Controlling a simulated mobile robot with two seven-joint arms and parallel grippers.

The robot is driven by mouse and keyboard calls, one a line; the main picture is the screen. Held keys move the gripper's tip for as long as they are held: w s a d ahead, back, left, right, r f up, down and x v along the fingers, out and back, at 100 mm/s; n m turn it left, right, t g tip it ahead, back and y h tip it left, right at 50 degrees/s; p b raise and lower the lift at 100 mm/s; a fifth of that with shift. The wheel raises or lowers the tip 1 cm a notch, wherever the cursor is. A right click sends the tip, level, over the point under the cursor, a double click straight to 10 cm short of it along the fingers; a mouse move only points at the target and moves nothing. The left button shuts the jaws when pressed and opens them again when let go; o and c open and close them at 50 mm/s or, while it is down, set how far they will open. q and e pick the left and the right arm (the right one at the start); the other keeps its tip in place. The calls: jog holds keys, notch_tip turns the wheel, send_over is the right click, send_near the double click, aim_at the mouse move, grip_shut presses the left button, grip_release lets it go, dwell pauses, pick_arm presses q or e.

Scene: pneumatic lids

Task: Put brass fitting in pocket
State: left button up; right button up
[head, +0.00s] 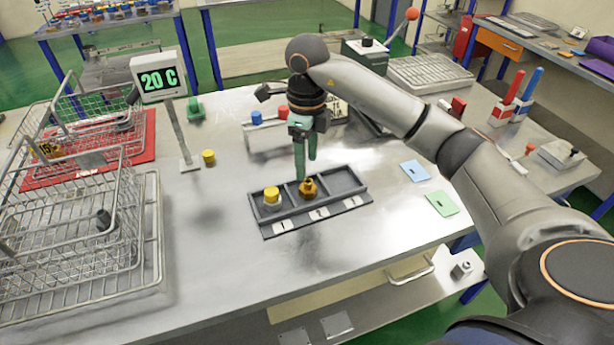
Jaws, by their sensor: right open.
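The grey tray (346,189) has three pockets in a row, with labels 1, 2 and 3 along its front. The brass fitting (308,189) stands upright in the middle pocket, behind label 2. A yellow-capped piece (272,195) stands in the left pocket, behind label 1. The right pocket looks empty. My right gripper (306,172) points down just above and behind the brass fitting, its greenish fingers open with nothing between them. Whether the fingertips touch the fitting is hard to tell. My left gripper is not in view.
Wire baskets (85,235) and a red mat (135,140) fill the left side. A 20 C display (159,80) stands on a post near a yellow cap (208,156). Blue (414,170) and green (441,204) cards lie to the right. The tabletop left of the tray is clear.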

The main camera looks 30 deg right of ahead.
aim_at(307, 181)
notch_tip(307, 181, up, 5)
jog(key=shift+r, duration=0.1)
